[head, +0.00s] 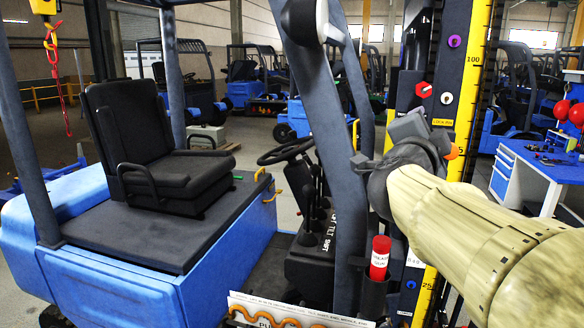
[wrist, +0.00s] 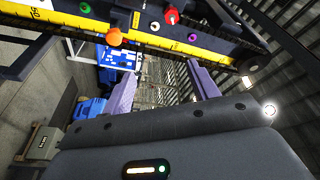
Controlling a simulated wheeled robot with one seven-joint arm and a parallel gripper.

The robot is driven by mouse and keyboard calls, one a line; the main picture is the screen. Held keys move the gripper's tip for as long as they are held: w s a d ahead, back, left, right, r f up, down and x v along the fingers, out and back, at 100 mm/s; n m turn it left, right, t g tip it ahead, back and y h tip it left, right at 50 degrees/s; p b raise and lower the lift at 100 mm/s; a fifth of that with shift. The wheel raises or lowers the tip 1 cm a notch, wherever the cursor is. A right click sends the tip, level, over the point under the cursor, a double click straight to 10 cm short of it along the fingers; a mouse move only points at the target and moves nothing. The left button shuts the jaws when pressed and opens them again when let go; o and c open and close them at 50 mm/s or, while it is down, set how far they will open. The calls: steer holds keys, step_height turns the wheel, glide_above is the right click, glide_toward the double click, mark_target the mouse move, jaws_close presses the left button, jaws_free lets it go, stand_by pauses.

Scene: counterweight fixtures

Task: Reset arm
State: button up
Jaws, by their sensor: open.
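My arm reaches in from the right in the head view and ends at my gripper (head: 408,126), which is partly hidden by my own wrist. It is in front of the dark mast panel (head: 440,70) of the blue forklift. In the wrist view my gripper (wrist: 163,82) shows two purple-grey fingers spread wide apart with nothing between them. No contact is visible.
The forklift's dark pillar (head: 335,150) stands left of my gripper. A red-capped tube (head: 380,258) sits in a holder below. The black seat (head: 150,145) and levers (head: 318,215) are further left. A blue workbench (head: 530,170) stands behind my arm at right.

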steer(key=w+a+f+n+g+y, duration=0.15)
steer(key=a+f+n+y, duration=0.35)
steer(key=f, duration=0.7)
steer(key=a+f+n+g+y, duration=0.3)
steer(key=f+n, duration=0.4)
steer(key=f, duration=0.6)
steer(key=s+f+n+g+y, duration=0.2)
steer(key=s+f+n+g, duration=0.4)
steer(key=s+f, duration=1.1)
step_height(320, 180, down, 3)
steer(key=g, duration=0.3)
steer(key=shift+s+d+r, duration=0.15)
steer(key=shift+r, duration=0.05)
steer(key=shift+g, duration=0.25)
